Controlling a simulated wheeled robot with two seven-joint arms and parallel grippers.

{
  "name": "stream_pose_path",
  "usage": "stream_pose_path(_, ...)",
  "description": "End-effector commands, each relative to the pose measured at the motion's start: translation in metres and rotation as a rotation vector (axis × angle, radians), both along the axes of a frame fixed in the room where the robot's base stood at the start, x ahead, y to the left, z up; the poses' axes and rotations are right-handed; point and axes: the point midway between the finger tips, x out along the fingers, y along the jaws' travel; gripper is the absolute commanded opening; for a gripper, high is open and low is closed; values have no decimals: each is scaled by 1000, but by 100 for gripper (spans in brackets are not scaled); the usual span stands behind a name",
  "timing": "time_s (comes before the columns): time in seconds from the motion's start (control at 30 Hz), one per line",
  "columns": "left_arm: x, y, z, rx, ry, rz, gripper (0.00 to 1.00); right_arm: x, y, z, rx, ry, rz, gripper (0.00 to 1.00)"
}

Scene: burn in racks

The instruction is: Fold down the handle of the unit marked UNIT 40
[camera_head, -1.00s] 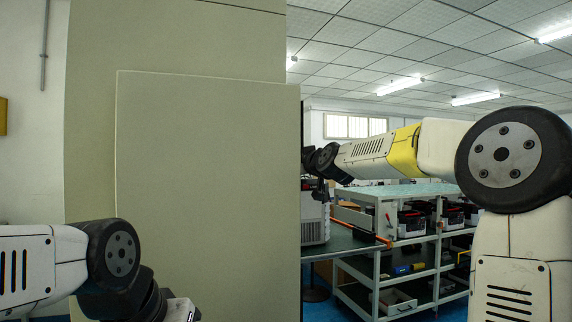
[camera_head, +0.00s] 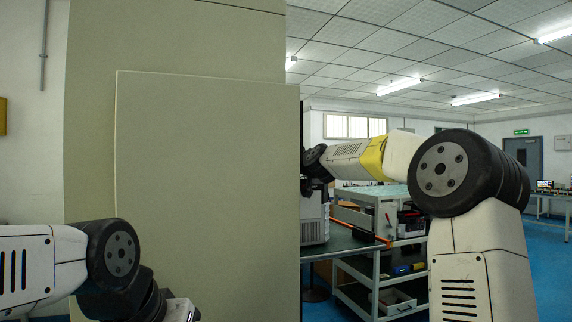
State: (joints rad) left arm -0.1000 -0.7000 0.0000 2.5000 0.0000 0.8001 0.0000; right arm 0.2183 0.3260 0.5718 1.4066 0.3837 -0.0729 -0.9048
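No unit marked UNIT 40 and no handle can be made out. A large beige panel (camera_head: 208,190) fills the left and middle of the view and hides what lies behind it. My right arm reaches from the right toward the panel's right edge. Its dark wrist end (camera_head: 316,165) is at that edge, partly hidden, and its fingers cannot be made out. Just below it a grey vented box (camera_head: 314,218) stands on a dark bench top, partly cut off by the panel. My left arm is low at the left, in front of the panel. Its gripper fingers are out of view.
A green-topped shelf trolley (camera_head: 375,255) with several items on its shelves stands behind my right arm. An orange bar (camera_head: 371,235) lies near the dark bench. Blue floor (camera_head: 548,270) shows free at the right, with a far table and a grey door (camera_head: 529,156) beyond.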

Motion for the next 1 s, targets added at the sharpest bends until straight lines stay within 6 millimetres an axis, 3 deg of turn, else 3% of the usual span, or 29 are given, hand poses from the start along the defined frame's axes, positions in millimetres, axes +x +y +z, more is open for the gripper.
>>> stream_pose_path(0.1,0,0,0,0,0,0,36,0,0,0,0,0,0,38)
stream_pose_path(0.3,0,0,0,0,0,0,36,0,0,0,0,0,0,0)
stream_pose_path(1.0,0,0,0,0,0,0,36,0,0,0,0,0,1,0)
